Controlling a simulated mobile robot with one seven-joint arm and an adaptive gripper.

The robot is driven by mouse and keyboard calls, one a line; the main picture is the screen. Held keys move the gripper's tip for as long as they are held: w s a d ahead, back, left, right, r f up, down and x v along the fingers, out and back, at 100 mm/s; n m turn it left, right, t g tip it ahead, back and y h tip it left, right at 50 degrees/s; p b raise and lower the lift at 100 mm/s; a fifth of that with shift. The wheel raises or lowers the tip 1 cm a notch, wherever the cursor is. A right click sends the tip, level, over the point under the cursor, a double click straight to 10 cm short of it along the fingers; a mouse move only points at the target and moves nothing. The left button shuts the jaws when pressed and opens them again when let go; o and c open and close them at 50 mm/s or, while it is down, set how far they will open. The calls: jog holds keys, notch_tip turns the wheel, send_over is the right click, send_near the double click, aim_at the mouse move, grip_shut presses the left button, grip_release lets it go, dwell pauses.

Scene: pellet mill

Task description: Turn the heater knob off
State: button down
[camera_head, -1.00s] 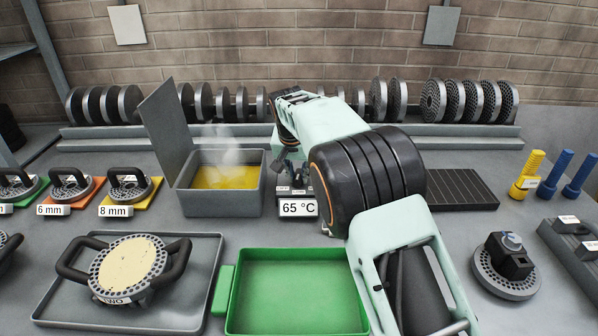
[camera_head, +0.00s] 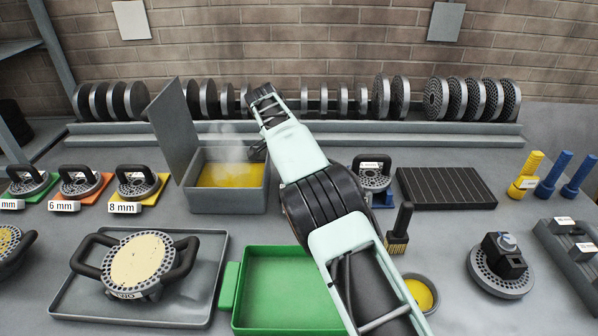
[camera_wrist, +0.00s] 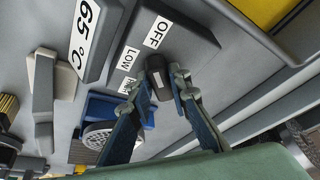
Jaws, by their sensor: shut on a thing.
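The heater knob (camera_wrist: 157,78) is a dark, short bar in the wrist view, beside the white OFF (camera_wrist: 156,32) and LOW (camera_wrist: 128,58) labels. A third label beside LOW is mostly covered by a finger. My gripper (camera_wrist: 153,88) has one finger on each side of the knob and is shut on it. I cannot tell exactly which label the knob points to. The 65 °C sign (camera_wrist: 86,28) stands close by. In the head view my arm hides the knob and the sign; only a dark part of my gripper shows beside the heated bath's right edge.
The grey bath (camera_head: 227,203) holds steaming yellow liquid, its lid raised. A green tray (camera_head: 275,250), a brush (camera_head: 399,230), a yellow-filled bowl (camera_head: 421,293) and a handled die (camera_head: 373,172) surround my arm. A rack of discs (camera_head: 330,130) stands behind.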

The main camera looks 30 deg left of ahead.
jog(key=shift+a+m, duration=0.1)
jog(key=shift+m, duration=0.4)
dwell(0.4)
jog(key=c, duration=1.8)
grip_release()
jog(key=shift+n, duration=0.6)
